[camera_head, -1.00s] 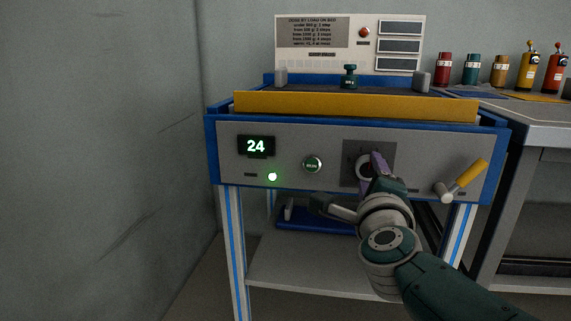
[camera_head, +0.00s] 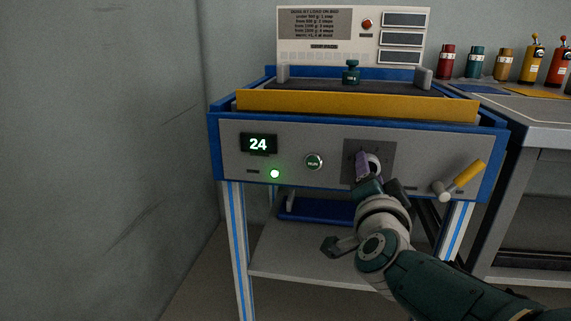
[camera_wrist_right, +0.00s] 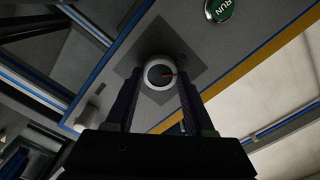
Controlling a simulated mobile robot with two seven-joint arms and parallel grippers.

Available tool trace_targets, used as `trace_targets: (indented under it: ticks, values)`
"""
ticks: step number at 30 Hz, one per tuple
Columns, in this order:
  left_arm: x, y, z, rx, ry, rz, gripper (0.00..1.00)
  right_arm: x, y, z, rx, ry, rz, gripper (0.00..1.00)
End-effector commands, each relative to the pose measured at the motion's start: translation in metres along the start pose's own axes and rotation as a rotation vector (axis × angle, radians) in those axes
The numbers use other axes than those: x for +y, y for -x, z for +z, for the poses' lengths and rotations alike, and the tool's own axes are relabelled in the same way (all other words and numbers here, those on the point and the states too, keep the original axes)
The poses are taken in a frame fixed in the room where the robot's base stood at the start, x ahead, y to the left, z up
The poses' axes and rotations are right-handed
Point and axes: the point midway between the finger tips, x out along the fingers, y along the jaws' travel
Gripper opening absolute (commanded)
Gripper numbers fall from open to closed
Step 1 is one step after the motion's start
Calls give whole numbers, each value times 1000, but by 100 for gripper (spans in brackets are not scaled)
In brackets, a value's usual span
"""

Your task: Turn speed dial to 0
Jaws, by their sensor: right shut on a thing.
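The speed dial (camera_head: 374,161) is a pale round knob on a dark square plate (camera_head: 348,148) on the front panel. In the right wrist view the dial (camera_wrist_right: 159,73) shows a dark face with a red pointer mark. My right gripper (camera_head: 368,166) is at the dial, and its purple-grey fingers stand on either side of the knob. It is shut on the dial. It also shows in the right wrist view (camera_wrist_right: 159,84). The green-lit display (camera_head: 258,144) reads 24.
A green RUN button (camera_head: 314,161) and a lit green lamp (camera_head: 275,174) are left of the dial. A yellow-handled lever (camera_head: 467,174) is close on its right. A yellow bar (camera_head: 350,105) runs above the panel. A lower shelf (camera_head: 300,259) lies below.

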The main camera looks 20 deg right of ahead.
Motion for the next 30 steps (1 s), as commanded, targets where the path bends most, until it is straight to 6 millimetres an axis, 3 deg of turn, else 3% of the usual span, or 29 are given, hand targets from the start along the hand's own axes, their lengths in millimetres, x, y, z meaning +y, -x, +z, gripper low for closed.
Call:
trace_targets:
  ticks: [15, 30]
  values:
    - [-1, 7, -2, -1, -4, -3, 50, -1, 0, 0, 1, 372, 0, 0]
    - [1, 8, -3, 1, 3, 3, 50, -2, 0, 0, 2, 462, 0, 0]
